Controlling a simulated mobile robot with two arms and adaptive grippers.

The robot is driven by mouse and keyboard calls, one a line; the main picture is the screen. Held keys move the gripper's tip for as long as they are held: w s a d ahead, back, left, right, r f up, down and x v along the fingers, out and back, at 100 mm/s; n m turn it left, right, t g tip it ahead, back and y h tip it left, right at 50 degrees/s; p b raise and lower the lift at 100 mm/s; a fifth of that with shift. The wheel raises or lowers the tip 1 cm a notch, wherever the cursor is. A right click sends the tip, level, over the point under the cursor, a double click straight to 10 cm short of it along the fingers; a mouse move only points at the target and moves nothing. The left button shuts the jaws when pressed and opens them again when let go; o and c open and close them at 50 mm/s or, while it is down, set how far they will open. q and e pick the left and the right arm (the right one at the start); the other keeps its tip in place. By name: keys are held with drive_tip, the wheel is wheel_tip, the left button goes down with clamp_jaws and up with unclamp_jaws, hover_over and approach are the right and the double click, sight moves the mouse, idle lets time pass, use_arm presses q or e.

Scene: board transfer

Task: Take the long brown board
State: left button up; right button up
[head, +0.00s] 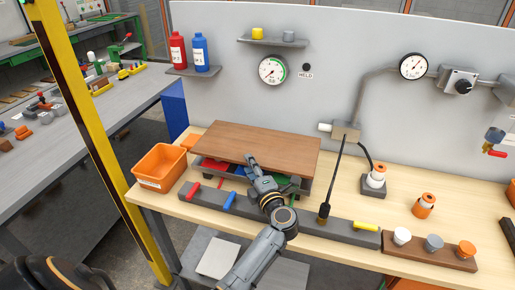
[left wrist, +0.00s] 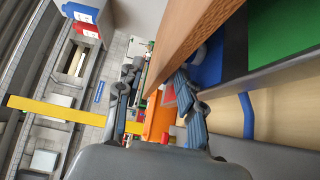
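The long brown board (head: 255,143) lies flat across the top of a grey rack (head: 300,186) on the workbench. In the left wrist view the two fingers of the left gripper (left wrist: 155,80) stand well apart. The brown board (left wrist: 192,38) runs up and to the right, its near part showing between the fingers and beside the right finger. I cannot tell whether a finger touches it. My right gripper is not in view.
An orange bin (head: 158,168) stands left of the rack. A long grey strip with coloured handles (head: 325,226) runs along the bench front. A soldering-like black tool (head: 324,212) stands right of my arm. A brown block with cups (head: 430,250) is at right front. A yellow post (head: 95,130) rises at left.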

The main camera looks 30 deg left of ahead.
sight(242, 157)
use_arm(q)
drive_tip(key=shift+w+a, duration=0.15)
drive_tip(key=shift+a, duration=0.2)
drive_tip(key=x, duration=0.1)
drive_tip(key=b+x, duration=0.2)
drive_tip(key=shift+a+f, duration=0.25)
drive_tip(key=shift+a, duration=0.15)
drive_tip(key=shift+w+a, duration=0.25)
drive_tip(key=shift+a, duration=0.15)
drive_tip(key=shift+d+r, duration=0.1)
drive_tip(key=shift+s, duration=0.1)
clamp_jaws()
drive_tip(key=shift+r, duration=0.1)
